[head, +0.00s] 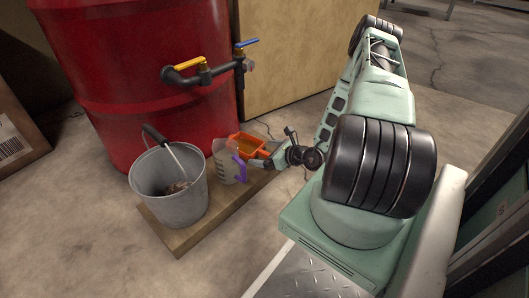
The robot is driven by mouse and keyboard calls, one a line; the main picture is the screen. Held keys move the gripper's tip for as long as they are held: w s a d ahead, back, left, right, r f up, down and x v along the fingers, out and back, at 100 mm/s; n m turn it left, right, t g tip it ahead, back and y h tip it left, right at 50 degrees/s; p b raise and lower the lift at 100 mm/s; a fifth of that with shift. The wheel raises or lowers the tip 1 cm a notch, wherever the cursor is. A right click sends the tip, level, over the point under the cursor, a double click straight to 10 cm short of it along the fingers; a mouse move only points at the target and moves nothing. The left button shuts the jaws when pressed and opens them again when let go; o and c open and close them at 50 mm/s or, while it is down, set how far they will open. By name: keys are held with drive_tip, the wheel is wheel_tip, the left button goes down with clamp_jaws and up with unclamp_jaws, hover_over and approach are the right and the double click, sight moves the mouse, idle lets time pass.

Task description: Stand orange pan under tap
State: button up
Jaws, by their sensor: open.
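The orange pan (254,144) is a small open square tray behind the clear jug, near the foot of the red drum, at the far end of a low wooden board. My gripper (258,163) is open at its near right side, close to its rim; I cannot tell whether it touches. The pan's lower part is hidden by the jug and my gripper. The tap (202,73) is a dark pipe on the red drum (140,70), with a yellow lever at the left and a blue lever at the right, above and left of the pan.
A clear jug (222,158) with a purple handle stands between the pan and a grey metal bucket (170,204), which holds something dark. Both stand on the wooden board (206,230). A tan panel (295,50) stands behind. A box (16,138) lies at the left.

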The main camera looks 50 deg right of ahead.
drive_tip(key=a+r+p+v, duration=0.1)
drive_tip(key=p+v, duration=0.6)
drive_tip(key=v, duration=0.3)
drive_tip(key=w+a+r+n+g+y, duration=0.4)
drive_tip(key=a+r+n+y, duration=0.2)
drive_tip(key=a+r+n, duration=0.3)
drive_tip(key=w+a+r+n+g+y, duration=0.4)
drive_tip(key=a+r+n+g+y, duration=0.15)
drive_tip(key=a+r+n, duration=0.45)
drive_tip(key=s+a+r+n+g+h, duration=0.2)
drive_tip(key=s+a+r+n+h, duration=0.4)
drive_tip(key=s+a+n, duration=0.3)
drive_tip(key=s+a+r+n+g+h, duration=0.2)
drive_tip(key=s+a+r+n+h, duration=0.4)
drive_tip(key=a+n, duration=0.6)
drive_tip(key=s+r+n, duration=0.2)
drive_tip(key=shift+s+a+n, duration=0.2)
drive_tip(key=shift+s+n, duration=0.2)
